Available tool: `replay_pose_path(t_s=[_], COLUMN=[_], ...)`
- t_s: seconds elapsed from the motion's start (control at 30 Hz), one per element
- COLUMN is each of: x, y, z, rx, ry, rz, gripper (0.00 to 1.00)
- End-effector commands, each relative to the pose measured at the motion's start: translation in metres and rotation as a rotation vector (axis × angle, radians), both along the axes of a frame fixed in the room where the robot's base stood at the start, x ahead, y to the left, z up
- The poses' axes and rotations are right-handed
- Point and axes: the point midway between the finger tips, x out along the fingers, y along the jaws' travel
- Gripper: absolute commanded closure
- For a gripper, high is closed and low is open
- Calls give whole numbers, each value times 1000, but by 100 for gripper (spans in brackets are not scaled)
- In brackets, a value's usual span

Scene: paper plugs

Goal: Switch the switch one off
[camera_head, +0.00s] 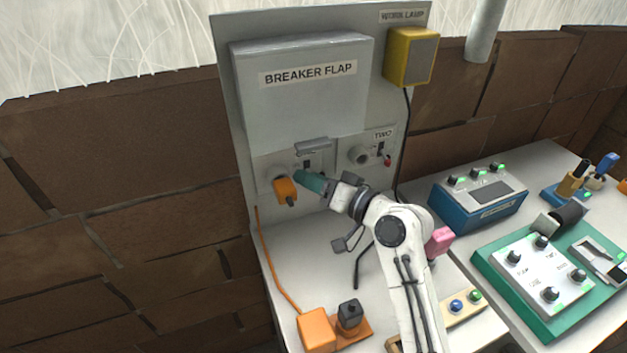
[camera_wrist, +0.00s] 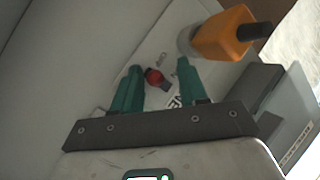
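Switch one (camera_head: 306,164) is a small dark switch on the lower left of the grey wall panel, its label partly covered by a grey handle. My gripper (camera_head: 300,177) is just below it, close to the panel. In the wrist view my gripper (camera_wrist: 159,64) has its two teal fingers apart. A red round part (camera_wrist: 154,76) and part of a white label show between them; the switch lever is not clear there. An orange plug (camera_head: 287,190) sits at the socket left of the fingers; it also shows in the wrist view (camera_wrist: 222,38). Whether the fingers touch the panel is unclear.
The breaker flap (camera_head: 305,95) is above, with its handle (camera_head: 312,144). Switch two (camera_head: 380,149) is to the right, below a yellow work lamp (camera_head: 409,56). An orange box (camera_head: 317,330) and blue device (camera_head: 480,200) stand on the bench.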

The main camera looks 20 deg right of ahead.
Motion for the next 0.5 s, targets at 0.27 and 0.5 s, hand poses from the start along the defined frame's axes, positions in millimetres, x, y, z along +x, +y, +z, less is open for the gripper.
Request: replay_pose_path(t_s=[0.27,0.5], x=[-3,-33], y=[-1,-19], z=[-1,0], rx=[1,1], ry=[0,0], rz=[0,-3], gripper=[57,57])
